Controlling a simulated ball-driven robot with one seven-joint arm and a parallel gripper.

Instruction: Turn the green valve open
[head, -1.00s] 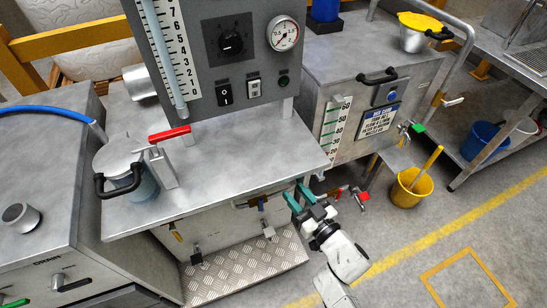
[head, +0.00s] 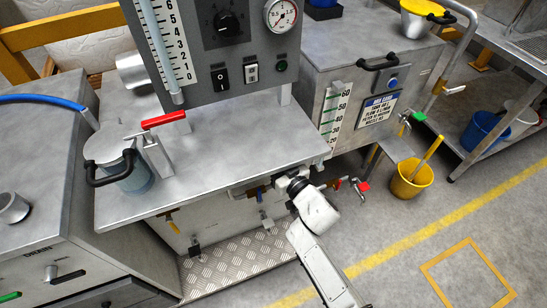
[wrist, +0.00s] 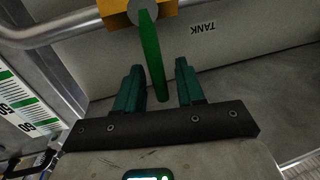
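In the wrist view a long green valve handle (wrist: 151,55) extends from a round grey hub on an orange-yellow valve body (wrist: 116,10). My gripper (wrist: 158,80) is open, with its two teal fingers either side of the handle's free end. A gap shows on each side, wider on the right. In the head view my arm reaches to the bench's front edge; the fingers and this green handle are hidden there. Another small green handle (head: 418,116) shows on a tap of the right-hand tank.
The steel bench top (head: 240,165) overhangs the area of my gripper. A red-handled tap (head: 362,187) is just right of my arm. A yellow bucket (head: 410,180) stands on the floor farther right. A pipe (wrist: 55,35) runs beside the valve.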

